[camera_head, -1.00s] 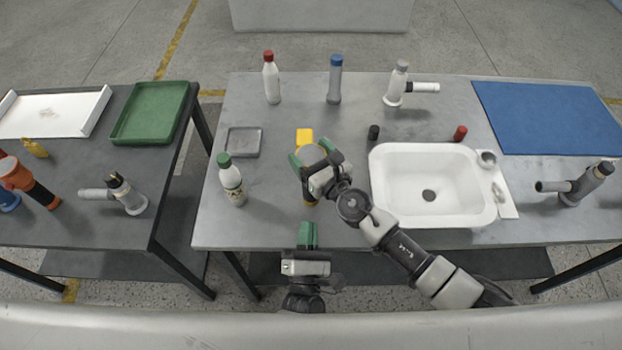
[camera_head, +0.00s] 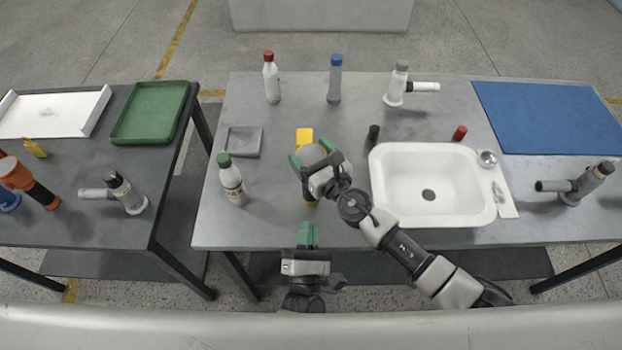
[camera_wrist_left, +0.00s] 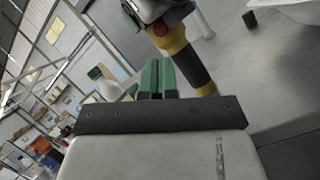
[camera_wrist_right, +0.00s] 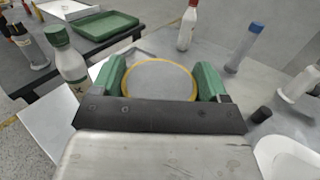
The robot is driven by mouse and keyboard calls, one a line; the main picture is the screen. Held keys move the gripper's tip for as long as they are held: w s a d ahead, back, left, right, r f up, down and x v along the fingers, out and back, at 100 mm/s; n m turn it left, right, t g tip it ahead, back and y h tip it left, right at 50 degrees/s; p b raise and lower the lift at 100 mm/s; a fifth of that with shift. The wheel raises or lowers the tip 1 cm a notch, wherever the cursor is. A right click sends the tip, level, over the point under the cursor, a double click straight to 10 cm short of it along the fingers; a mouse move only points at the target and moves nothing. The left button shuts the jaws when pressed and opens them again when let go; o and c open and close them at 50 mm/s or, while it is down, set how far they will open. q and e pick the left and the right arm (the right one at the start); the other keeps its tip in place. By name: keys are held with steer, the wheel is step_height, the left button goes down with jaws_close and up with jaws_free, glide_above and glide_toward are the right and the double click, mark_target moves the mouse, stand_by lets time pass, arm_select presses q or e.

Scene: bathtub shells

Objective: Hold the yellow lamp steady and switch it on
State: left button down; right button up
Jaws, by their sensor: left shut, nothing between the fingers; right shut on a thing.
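The yellow lamp stands upright near the front of the middle table. Its round grey face with a yellow rim (camera_wrist_right: 160,80) shows in the right wrist view. My left gripper (camera_head: 307,235) is shut and empty at the table's front edge, in front of the lamp. In the left wrist view its fingertips (camera_wrist_left: 157,75) are close to the lamp body but appear apart from it.
A green-capped bottle (camera_head: 231,180) stands left of the lamp, with a grey tray (camera_head: 243,142) behind it. A white sink (camera_head: 378,190) is to the right. More bottles stand at the back.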

arm_select(q)
steer(key=w+a+r+n+g+h, duration=0.1)
steer(key=a+r+n+g+h, duration=0.3)
steer(key=a+n+g+h, duration=0.5)
steer(key=n+g+h, duration=0.1)
steer(key=n+h, duration=0.1)
steer(key=n, duration=0.4)
steer(key=shift+w+a+n+h, duration=0.15)
steer(key=shift+w+n+h, duration=0.2)
steer(key=shift+n+h, duration=0.05)
